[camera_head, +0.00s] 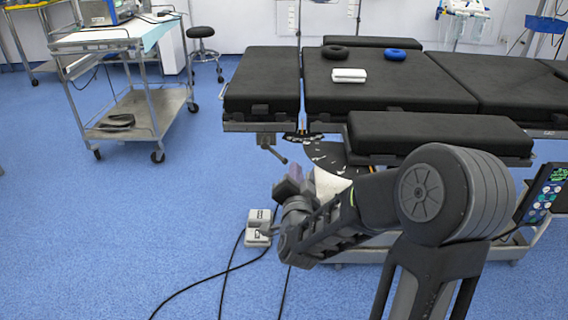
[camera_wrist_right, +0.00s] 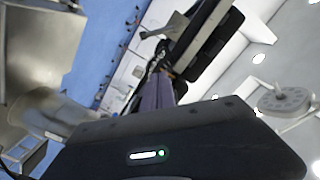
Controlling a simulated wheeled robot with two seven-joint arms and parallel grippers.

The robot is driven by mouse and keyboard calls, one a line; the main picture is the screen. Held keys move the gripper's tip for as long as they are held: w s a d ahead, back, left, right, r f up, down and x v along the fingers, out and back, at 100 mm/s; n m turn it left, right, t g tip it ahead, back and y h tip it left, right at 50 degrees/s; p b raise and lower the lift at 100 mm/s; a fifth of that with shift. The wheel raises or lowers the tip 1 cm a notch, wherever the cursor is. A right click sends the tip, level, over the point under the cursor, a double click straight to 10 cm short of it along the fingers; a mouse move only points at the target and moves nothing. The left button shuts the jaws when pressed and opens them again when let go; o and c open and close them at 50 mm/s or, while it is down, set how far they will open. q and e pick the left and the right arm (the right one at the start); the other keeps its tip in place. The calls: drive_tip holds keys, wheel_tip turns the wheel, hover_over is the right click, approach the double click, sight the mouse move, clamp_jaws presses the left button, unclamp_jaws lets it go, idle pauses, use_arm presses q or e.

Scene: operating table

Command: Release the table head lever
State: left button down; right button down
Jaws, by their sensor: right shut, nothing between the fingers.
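The black operating table (camera_head: 385,85) stands at the centre right of the head view, with its head section (camera_head: 262,85) at the left end. A small grey lever (camera_head: 272,146) hangs below this section, near the joint, and slants down to the right. My right gripper (camera_head: 289,184), with purplish fingers, is just below and right of the lever, with a visible gap in the picture. In the wrist view the gripper (camera_wrist_right: 158,92) is shut and empty, pointing towards the table's dark edge (camera_wrist_right: 208,38). My left gripper is not in view.
A foot pedal (camera_head: 258,229) with black cables lies on the blue floor below the gripper. A metal trolley (camera_head: 110,45) and a stool (camera_head: 202,32) stand at the back left. A control panel (camera_head: 543,193) hangs at the right.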

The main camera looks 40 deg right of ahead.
sight(283, 158)
drive_tip(key=w+d+f+b, duration=0.1)
drive_tip(key=w, duration=0.2)
drive_tip(key=w+d+f+b, duration=0.1)
drive_tip(key=w, duration=0.3)
drive_tip(key=w+d+f+b, duration=0.1)
drive_tip(key=w+d+b, duration=0.1)
drive_tip(key=w, duration=0.1)
drive_tip(key=shift+w+f, duration=0.15)
drive_tip(key=shift+w, duration=0.1)
drive_tip(key=shift+a, duration=0.1)
